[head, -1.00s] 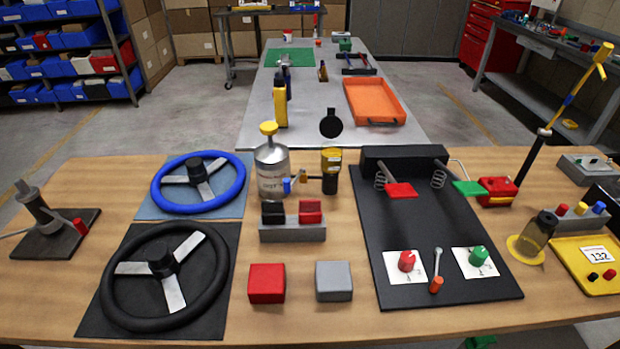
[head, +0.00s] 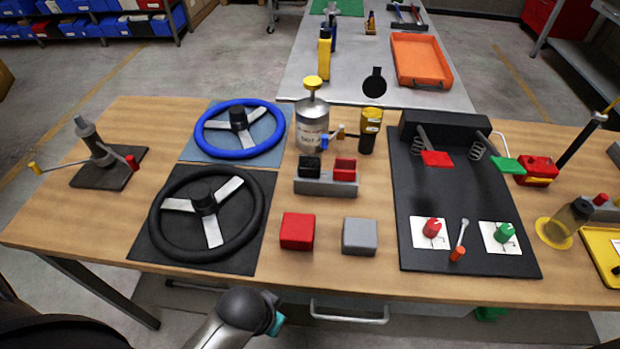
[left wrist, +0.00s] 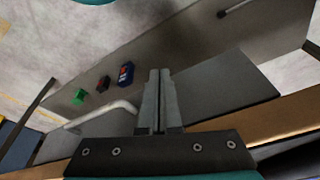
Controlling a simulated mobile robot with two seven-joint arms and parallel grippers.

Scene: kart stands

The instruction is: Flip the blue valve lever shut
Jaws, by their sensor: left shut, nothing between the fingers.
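The blue valve lever (head: 325,142) is small and sits at the front right of a silver canister (head: 312,128) with a yellow knob. A small brass fitting (head: 341,131) is beside it, towards a black and yellow cylinder (head: 371,121). The lever's exact angle is too small to tell. Part of my left arm shows at the bottom of the head view, in front of the table; its fingers are out of that view. In the left wrist view my left gripper (left wrist: 158,75) is shut and empty, away from the lever. My right gripper is not in view.
A switch block (head: 326,186) stands just in front of the canister. Blue (head: 215,152) and black (head: 252,225) steering wheels lie to the left. A black pedal board (head: 455,195) is to the right. Red (head: 297,231) and grey (head: 360,236) blocks are near the front edge.

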